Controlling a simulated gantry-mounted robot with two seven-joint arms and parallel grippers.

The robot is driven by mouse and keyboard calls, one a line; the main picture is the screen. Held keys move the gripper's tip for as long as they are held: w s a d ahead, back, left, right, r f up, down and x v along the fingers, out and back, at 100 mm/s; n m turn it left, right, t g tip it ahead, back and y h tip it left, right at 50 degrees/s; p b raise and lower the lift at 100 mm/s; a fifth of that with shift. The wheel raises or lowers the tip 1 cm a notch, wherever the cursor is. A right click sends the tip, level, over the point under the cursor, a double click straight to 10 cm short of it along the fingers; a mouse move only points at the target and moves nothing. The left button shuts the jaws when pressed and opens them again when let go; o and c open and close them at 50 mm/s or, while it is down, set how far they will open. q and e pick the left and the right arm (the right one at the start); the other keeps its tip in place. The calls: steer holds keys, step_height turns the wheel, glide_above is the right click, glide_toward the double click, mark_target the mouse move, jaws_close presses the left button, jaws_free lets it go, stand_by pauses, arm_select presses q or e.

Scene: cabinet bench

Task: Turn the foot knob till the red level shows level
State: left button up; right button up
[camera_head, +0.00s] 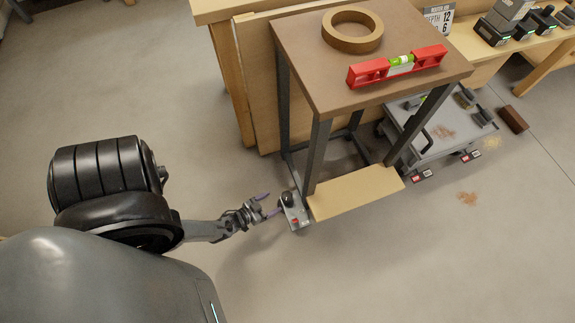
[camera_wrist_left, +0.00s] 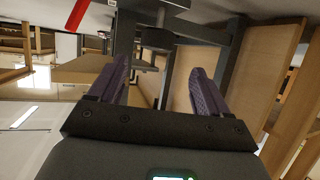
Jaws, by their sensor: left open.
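The red level (camera_head: 398,66) lies on the brown tabletop (camera_head: 310,60) of a small dark-legged table, with its yellow-green vial near its middle. The bubble is too small to read. The black foot knob (camera_head: 287,198) sits on a grey plate at the table's front left leg, near the floor. My left gripper (camera_head: 266,204) is open just left of the knob, its purple fingers pointing towards it. In the left wrist view the fingers (camera_wrist_left: 155,85) are apart, with a dark round part (camera_wrist_left: 157,38) beyond them, likely the knob. My right gripper is not in view.
A tape-like ring (camera_head: 352,30) lies on the tabletop behind the level. A pale board (camera_head: 355,192) lies low by the front legs. A grey cart (camera_head: 440,135) stands to the right and a wooden bench behind. The floor at the left and front is clear.

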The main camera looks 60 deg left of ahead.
mark_target(284, 198)
arm_select(q)
steer(key=w+f+b, duration=0.2)
steer(key=w, duration=0.1)
steer(key=shift+w+d+f, duration=0.1)
steer(key=shift+w+d, duration=0.05)
steer(key=shift+d, duration=0.05)
steer(key=x, duration=0.1)
steer(key=b+x, duration=0.1)
steer(key=x, duration=0.1)
steer(key=b+x, duration=0.1)
steer(key=x, duration=0.1)
steer(key=shift+a+r, duration=0.3)
steer(key=shift+a, duration=0.05)
steer(key=shift+w+d+f+b, duration=0.1)
steer(key=shift+w+f+b, duration=0.1)
steer(key=shift+w+b, duration=0.1)
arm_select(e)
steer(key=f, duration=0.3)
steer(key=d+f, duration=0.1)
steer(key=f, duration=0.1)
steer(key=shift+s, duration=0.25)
arm_select(q)
steer(key=shift+r, duration=0.1)
steer(key=shift+c, duration=0.2)
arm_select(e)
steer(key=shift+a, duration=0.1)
arm_select(q)
steer(key=c, duration=0.9)
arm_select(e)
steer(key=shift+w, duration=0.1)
